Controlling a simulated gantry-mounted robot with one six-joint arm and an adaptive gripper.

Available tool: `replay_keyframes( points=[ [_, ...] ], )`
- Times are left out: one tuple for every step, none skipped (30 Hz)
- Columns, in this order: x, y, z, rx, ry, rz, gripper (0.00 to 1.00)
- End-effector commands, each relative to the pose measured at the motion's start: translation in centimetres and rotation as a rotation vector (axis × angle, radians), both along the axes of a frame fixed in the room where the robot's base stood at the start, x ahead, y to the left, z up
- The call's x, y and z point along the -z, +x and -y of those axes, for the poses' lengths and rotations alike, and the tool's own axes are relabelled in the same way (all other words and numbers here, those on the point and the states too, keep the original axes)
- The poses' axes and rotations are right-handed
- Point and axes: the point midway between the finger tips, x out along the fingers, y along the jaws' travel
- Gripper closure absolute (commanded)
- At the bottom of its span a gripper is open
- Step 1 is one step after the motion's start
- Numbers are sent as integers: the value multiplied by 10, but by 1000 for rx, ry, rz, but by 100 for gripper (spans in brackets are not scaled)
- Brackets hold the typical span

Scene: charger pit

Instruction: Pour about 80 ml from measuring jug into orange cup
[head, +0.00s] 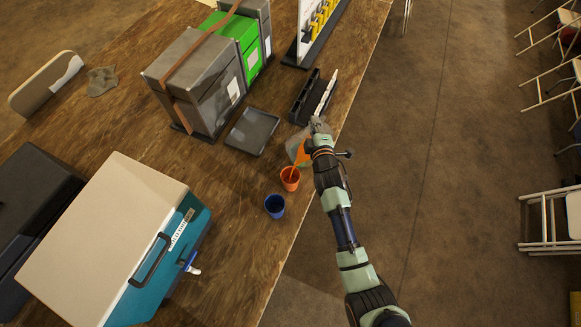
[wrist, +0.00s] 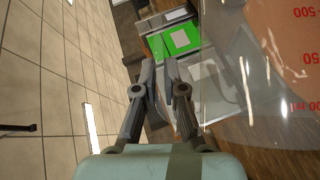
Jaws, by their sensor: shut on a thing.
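The clear measuring jug (wrist: 275,70) with red volume marks fills the right side of the wrist view. In the head view the jug (head: 293,147) is tilted, with orange liquid (head: 304,155) inside on the side towards the orange cup. My gripper (head: 319,126) is shut on the jug; its fingers (wrist: 160,72) close at the jug's clear handle in the wrist view. The orange cup (head: 290,184) stands upright on the table just below the jug in the picture. Orange liquid shows between the jug and the cup's mouth, apparently a stream. The level in the cup is too small to read.
A blue cup (head: 275,209) stands close to the orange cup, near the table edge. A dark tray (head: 252,132), strapped grey cases (head: 195,80) and a black holder (head: 304,98) lie beyond. A teal cooler (head: 140,285) with a tap stands at lower left.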

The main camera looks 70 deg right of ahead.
Motion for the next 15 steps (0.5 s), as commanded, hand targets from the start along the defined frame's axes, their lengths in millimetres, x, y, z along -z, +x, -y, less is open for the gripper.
replay_keyframes(
  points=[
    [0,1,0,-1,-4,0,100],
    [0,1,-1,-1,-5,-1,100],
    [0,1,-1,-1,-7,-2,100],
    [0,1,-1,-1,-8,-3,100],
    [-1,1,-1,-1,-7,-3,100],
    [-6,0,1,0,0,1,100],
    [-14,-2,6,2,16,5,100],
    [-20,-4,10,3,41,14,100],
    [-25,-5,15,4,76,26,100],
    [-25,-7,17,5,102,36,100],
    [-25,-8,22,4,128,47,100],
    [-21,-9,25,4,156,57,100],
    [-17,-10,26,5,170,62,100],
    [-9,-10,27,2,180,68,100],
    [-3,-10,28,1,187,70,100]
  ],
)
